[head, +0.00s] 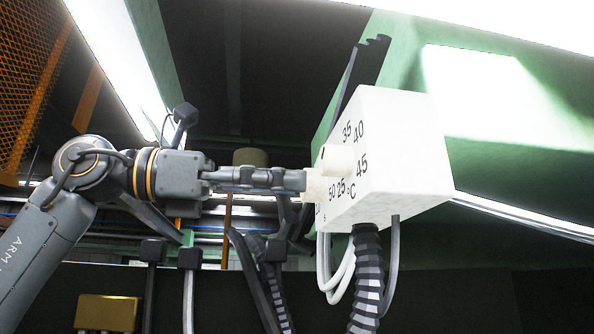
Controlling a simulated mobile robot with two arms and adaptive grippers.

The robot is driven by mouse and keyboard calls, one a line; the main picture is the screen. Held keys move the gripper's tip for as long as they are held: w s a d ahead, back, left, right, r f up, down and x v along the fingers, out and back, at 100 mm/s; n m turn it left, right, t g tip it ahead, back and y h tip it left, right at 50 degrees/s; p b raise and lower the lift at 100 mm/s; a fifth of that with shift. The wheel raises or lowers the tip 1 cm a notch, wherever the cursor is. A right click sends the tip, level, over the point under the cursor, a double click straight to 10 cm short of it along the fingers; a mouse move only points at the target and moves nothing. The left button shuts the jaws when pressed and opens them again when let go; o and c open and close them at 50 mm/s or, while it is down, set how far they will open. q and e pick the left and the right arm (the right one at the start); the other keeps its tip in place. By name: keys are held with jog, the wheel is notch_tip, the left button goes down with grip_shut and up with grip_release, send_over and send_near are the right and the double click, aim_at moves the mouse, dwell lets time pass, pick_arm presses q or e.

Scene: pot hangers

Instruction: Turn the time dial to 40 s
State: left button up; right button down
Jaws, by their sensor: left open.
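A white control box (400,150) hangs at the right of centre in the head view. One face carries a pale round knob (340,160) among the numbers 35, 40, 45, 50 and 25 and the mark °C. A second pale knob (315,187) sits at the box's left edge, above a small "s" mark; its pointer and most of its scale cannot be seen. My left gripper (304,180) comes in level from the left. It is open, with its fingertips right at the second knob. Whether they touch it or lie around it cannot be told. My right gripper is not in view.
A dark ribbed hose (367,275) and grey cables (326,265) hang below the box. A green beam (480,150) runs behind it. Dark hangers (270,270) stand below my left gripper. An orange mesh (35,80) is at the far left.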

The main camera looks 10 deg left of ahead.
pick_arm(q)
jog(key=shift+w+d, duration=0.15)
jog(key=shift+d, duration=1)
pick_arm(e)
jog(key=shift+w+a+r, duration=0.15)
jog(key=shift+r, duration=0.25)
pick_arm(q)
jog(key=shift+a, duration=0.1)
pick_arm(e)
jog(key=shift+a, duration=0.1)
pick_arm(q)
jog(key=shift+w, duration=0.1)
jog(key=shift+c, duration=1.3)
jog(key=c, duration=0.9)
jog(key=shift+r, duration=0.1)
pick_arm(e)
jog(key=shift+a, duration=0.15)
